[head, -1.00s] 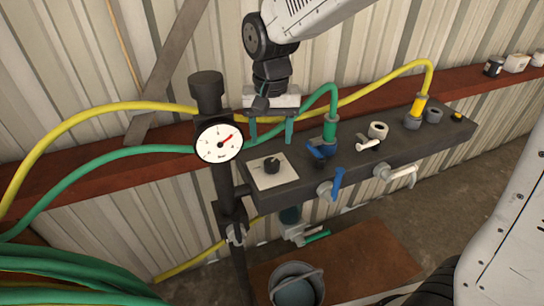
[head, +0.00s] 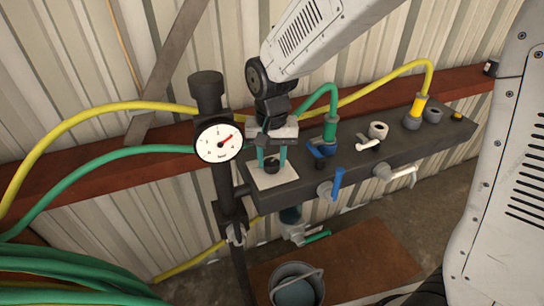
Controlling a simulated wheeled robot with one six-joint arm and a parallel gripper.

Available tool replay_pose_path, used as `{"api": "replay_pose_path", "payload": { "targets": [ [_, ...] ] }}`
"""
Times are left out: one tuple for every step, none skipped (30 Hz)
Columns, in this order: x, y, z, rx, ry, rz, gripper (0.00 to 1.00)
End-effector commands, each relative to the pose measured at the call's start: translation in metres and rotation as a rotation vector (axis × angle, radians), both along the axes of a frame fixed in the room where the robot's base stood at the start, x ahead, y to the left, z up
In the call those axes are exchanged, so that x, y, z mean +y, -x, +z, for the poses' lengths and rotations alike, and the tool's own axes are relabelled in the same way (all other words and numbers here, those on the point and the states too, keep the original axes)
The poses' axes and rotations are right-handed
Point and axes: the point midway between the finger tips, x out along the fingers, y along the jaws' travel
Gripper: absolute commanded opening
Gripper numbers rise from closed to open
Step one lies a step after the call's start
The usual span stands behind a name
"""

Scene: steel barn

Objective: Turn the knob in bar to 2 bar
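The black knob (head: 271,166) stands on a pale square plate (head: 288,180) at the left end of the dark bench block. My gripper (head: 271,164) points down over it, with one green finger on each side of the knob. The fingers are apart; whether they touch the knob cannot be told. The round white gauge (head: 219,142) marked "bar" is on the dark post left of the plate. Its red needle points up and to the right; the scale numbers are too small to read surely.
Right of the knob stand a green hose fitting (head: 330,130), a blue lever (head: 337,182), a white lever (head: 402,173) and a yellow hose fitting (head: 418,106). Yellow and green hoses run behind my gripper. A grey bucket (head: 312,273) stands below.

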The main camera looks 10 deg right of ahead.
Motion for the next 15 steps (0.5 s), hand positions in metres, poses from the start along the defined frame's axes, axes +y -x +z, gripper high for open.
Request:
{"api": "replay_pose_path", "payload": {
  "targets": [
    [0.0001,-0.0001,0.0002,0.0,0.0,0.0,0.13],
    [0.0001,-0.0001,0.0003,0.0,0.0,0.0,0.13],
    [0.0001,-0.0001,0.0003,0.0,0.0,0.0,0.13],
    [0.0001,-0.0001,0.0003,0.0,0.0,0.001,0.13],
    [0.0001,-0.0001,0.0003,0.0,0.0,0.002,0.13],
    [0.0001,-0.0001,0.0004,0.0,0.0,0.005,0.13],
    [0.0001,-0.0001,0.0004,0.0,0.0,0.008,0.13],
    [0.0001,-0.0001,0.0004,0.0,0.0,0.013,0.13],
    [0.0001,-0.0002,0.0005,0.0,0.0,0.022,0.13],
    [0.0001,-0.0002,0.0005,0.0,0.0,0.03,0.13],
    [0.0001,-0.0002,0.0005,0.0,0.0,0.039,0.13],
    [0.0001,-0.0002,0.0005,-0.001,0.0,0.055,0.13],
    [0.0002,-0.0002,0.0006,-0.001,0.0,0.068,0.13],
    [0.0002,-0.0002,0.0006,-0.001,0.0,0.083,0.13],
    [0.0002,-0.0002,0.0006,-0.001,0.0,0.106,0.13]
  ]
}}
